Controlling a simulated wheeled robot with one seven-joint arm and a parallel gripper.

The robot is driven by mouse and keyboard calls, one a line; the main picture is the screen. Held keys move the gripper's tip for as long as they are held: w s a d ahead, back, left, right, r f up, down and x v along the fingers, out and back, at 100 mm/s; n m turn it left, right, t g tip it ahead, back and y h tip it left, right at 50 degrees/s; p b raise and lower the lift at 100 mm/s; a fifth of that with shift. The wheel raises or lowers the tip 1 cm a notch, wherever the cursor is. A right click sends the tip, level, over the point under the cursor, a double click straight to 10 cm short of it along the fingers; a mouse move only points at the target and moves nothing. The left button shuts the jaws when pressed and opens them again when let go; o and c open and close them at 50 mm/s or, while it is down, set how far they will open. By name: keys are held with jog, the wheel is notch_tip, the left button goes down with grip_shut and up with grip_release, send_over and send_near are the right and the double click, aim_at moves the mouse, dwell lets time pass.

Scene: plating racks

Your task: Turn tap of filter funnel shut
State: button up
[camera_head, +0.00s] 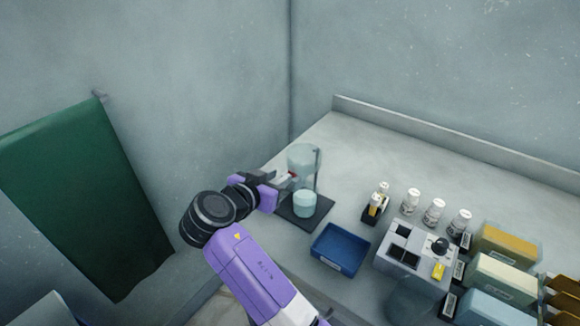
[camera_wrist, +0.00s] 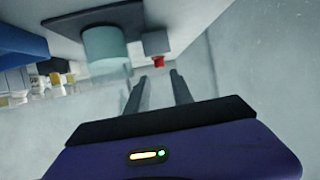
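The filter funnel (camera_head: 303,158) is a pale, see-through vessel on a stand with a dark base (camera_head: 289,218). A pale teal beaker (camera_head: 304,205) stands on that base below the funnel; it also shows in the wrist view (camera_wrist: 104,46). The red tap (camera_wrist: 158,63) shows beside a grey block (camera_wrist: 156,43) in the wrist view. My gripper (camera_wrist: 159,76) is open and empty, its two fingertips apart, just short of the red tap in the picture. In the head view my gripper (camera_head: 286,180) is at the left side of the funnel. I cannot tell whether it touches the tap.
A blue tray (camera_head: 340,249) lies right of the stand. Beyond it are a small vial rack (camera_head: 376,204), white bottles (camera_head: 434,212), a grey device (camera_head: 413,257) and several boxes (camera_head: 501,275). A green cloth (camera_head: 85,198) hangs on the left wall. The bench behind the funnel is clear.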

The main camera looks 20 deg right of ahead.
aim_at(290, 171)
jog(key=shift+p+x, duration=0.45)
jog(key=shift+x, duration=3.15)
grip_shut()
